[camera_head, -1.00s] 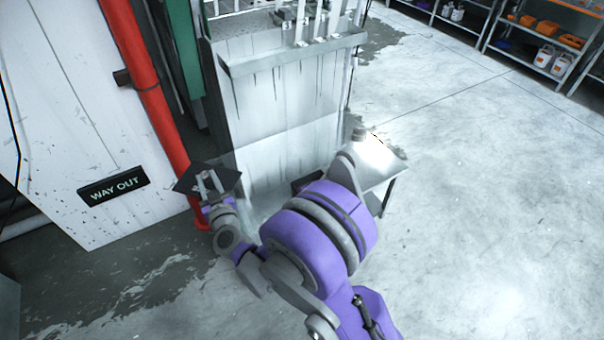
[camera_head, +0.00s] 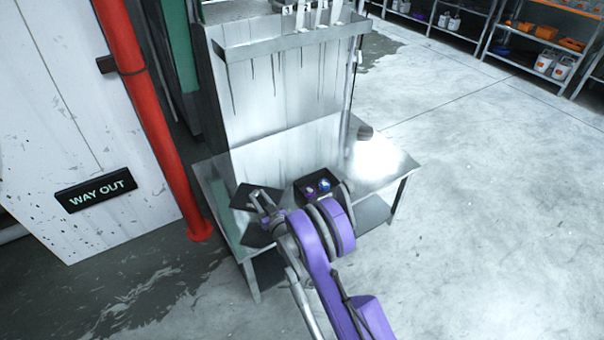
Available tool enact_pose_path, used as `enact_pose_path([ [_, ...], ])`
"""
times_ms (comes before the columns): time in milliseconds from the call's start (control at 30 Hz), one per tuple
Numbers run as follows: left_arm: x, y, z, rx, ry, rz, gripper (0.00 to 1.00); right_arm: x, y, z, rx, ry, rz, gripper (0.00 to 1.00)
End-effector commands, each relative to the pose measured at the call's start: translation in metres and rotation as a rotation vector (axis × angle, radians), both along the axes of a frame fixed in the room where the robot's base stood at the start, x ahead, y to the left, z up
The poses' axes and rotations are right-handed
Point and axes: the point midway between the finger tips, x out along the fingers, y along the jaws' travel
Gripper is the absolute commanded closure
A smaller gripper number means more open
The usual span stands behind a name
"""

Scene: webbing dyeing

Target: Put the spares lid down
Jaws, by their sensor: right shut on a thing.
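The spares lid (camera_head: 242,197) is a flat dark plate at the left part of the metal bench (camera_head: 216,193). My right gripper (camera_head: 258,201) is shut on it, at the lid's right side. I cannot tell whether the lid touches the bench top or hangs just above it. A dark open box (camera_head: 301,191) with small blue and purple items inside stands on the bench, right of the lid and partly hidden by my arm. My left gripper is not in view.
A dark patch (camera_head: 257,236) shows below the lid; I cannot tell if it is a thing or a shadow. A small grey cylinder (camera_head: 364,133) stands at the bench's back right. A splash panel (camera_head: 270,95) rises behind. A red pipe (camera_head: 150,100) stands left.

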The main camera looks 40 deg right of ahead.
Motion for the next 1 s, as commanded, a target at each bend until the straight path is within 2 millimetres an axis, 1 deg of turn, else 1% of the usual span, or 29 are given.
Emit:
enact_pose_path([
  [100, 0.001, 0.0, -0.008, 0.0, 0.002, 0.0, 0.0, 0.0, -0.005, -0.02, 0.0, -0.001, -0.004, 1.0],
  [300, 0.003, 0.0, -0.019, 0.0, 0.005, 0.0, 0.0, 0.0, -0.005, -0.057, 0.001, -0.001, -0.004, 1.0],
  [567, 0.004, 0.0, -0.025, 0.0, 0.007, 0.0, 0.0, 0.0, -0.004, -0.078, 0.001, -0.001, -0.004, 1.0],
  [700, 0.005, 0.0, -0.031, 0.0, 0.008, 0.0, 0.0, 0.0, -0.004, -0.099, 0.0, -0.001, -0.004, 1.0],
  [800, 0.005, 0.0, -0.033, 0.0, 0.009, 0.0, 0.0, 0.0, -0.004, -0.106, -0.001, -0.002, -0.004, 1.0],
  [1000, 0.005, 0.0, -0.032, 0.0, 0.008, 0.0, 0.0, -0.001, -0.004, -0.105, -0.001, -0.002, -0.004, 1.0],
])
